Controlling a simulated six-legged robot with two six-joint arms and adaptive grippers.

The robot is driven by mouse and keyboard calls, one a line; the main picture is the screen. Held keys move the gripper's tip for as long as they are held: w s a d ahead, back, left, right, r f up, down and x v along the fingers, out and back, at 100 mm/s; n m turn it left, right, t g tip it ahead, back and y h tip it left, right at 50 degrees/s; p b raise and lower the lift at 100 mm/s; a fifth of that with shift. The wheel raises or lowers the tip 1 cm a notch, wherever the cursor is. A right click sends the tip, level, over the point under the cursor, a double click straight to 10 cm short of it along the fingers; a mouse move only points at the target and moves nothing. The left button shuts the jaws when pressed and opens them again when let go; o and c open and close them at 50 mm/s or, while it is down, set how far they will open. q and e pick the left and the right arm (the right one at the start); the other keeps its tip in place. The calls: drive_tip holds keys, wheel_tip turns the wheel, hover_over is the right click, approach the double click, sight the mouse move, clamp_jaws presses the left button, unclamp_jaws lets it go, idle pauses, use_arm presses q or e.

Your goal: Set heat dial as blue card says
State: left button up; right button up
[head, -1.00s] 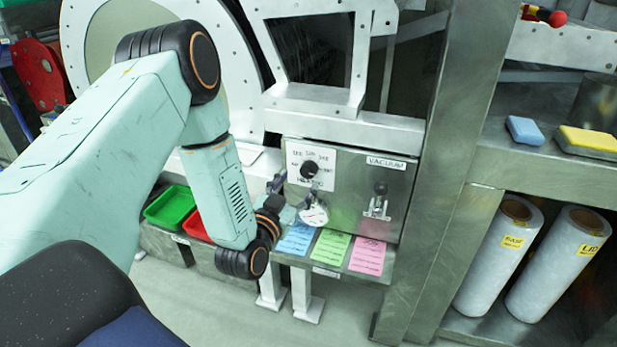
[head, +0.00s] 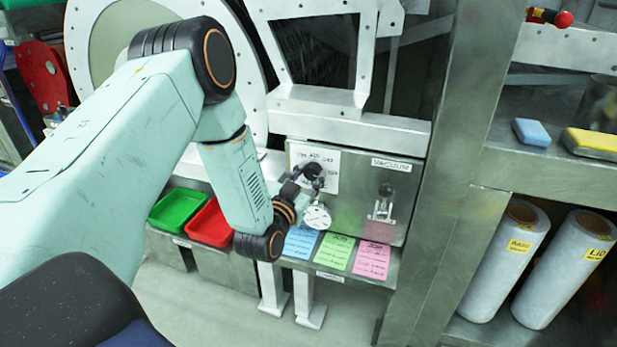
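The heat dial is a black knob (head: 313,169) on a white marked plate (head: 328,157) at the left of the grey panel. Its markings are too small to read. The blue card (head: 301,242) lies on the ledge below, left of a green and a pink card; its text is unreadable. My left gripper (head: 308,180) is at the dial, its dark fingers beside the knob and partly covering the plate. Whether they touch or grip the knob is unclear. My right gripper is out of view.
A vacuum toggle (head: 382,204) is to the right. Green (head: 177,208) and red (head: 210,224) trays stand left. A metal post (head: 432,170) bounds the panel's right side.

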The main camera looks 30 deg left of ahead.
use_arm(q)
drive_tip(key=c, duration=0.6)
drive_tip(key=shift+o, duration=0.2)
drive_tip(key=shift+n, duration=0.4)
drive_tip(key=n, duration=0.3)
drive_tip(key=shift+f+n+b, duration=0.1)
drive_tip(key=shift+n+b, duration=0.25)
drive_tip(key=shift+n, duration=0.05)
drive_tip(key=shift+n+b, duration=0.45)
drive_tip(key=shift+n, duration=1.65)
drive_tip(key=o, duration=1.2)
